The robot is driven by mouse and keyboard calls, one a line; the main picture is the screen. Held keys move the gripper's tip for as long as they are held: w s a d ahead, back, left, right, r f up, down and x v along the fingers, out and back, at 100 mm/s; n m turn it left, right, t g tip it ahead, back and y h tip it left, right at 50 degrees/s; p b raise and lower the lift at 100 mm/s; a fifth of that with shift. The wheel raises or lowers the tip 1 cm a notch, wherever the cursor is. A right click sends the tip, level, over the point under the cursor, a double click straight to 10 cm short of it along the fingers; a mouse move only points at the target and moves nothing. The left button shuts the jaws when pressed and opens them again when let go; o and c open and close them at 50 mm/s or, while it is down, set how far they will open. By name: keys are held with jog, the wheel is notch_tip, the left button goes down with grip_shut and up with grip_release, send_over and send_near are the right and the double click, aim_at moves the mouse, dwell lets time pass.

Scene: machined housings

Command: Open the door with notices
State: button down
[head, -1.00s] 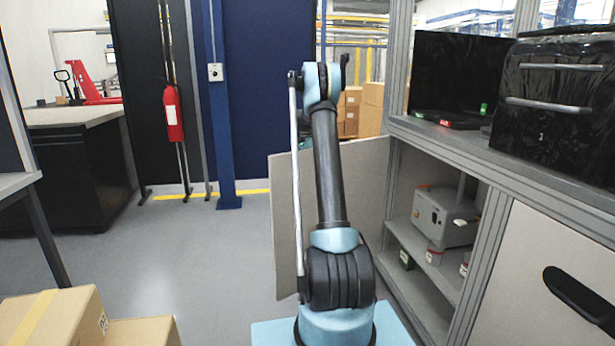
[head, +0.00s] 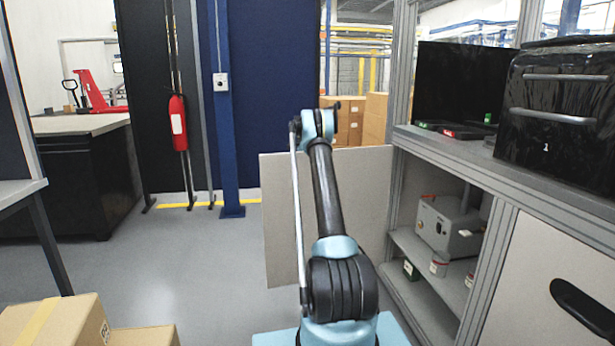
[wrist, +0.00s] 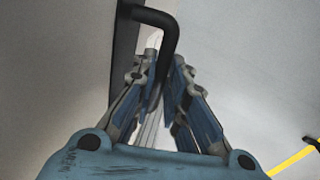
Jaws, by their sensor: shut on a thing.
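A light grey cabinet door (head: 360,200) stands swung out from the open compartment at the right in the head view. No notices show on the side facing me. My arm reaches across it, and my gripper is hidden there behind the arm and door. In the wrist view my gripper (wrist: 166,72) is shut on the black bar handle (wrist: 158,18), with its fingers at both sides of the bar's bent end. A pale door surface (wrist: 60,60) lies beside the handle.
The compartment shelf (head: 425,262) holds a grey device (head: 450,225) and small jars. A closed door (head: 540,265) with a black handle (head: 584,308) is at the right. Cardboard boxes (head: 60,325) stand at front left. The floor (head: 200,270) left of the door is clear.

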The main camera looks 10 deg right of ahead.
jog(key=shift+w+d+m, duration=0.3)
jog(key=shift+w, duration=0.55)
jog(key=c, duration=1.7)
grip_release()
jog(key=shift+o, duration=0.5)
jog(key=shift+a, duration=0.1)
jog(key=shift+w+a+r, duration=0.1)
notch_tip(320, 180, up, 7)
jog(key=w, duration=0.1)
jog(key=shift+w, duration=0.35)
jog(key=shift+w+r, duration=0.1)
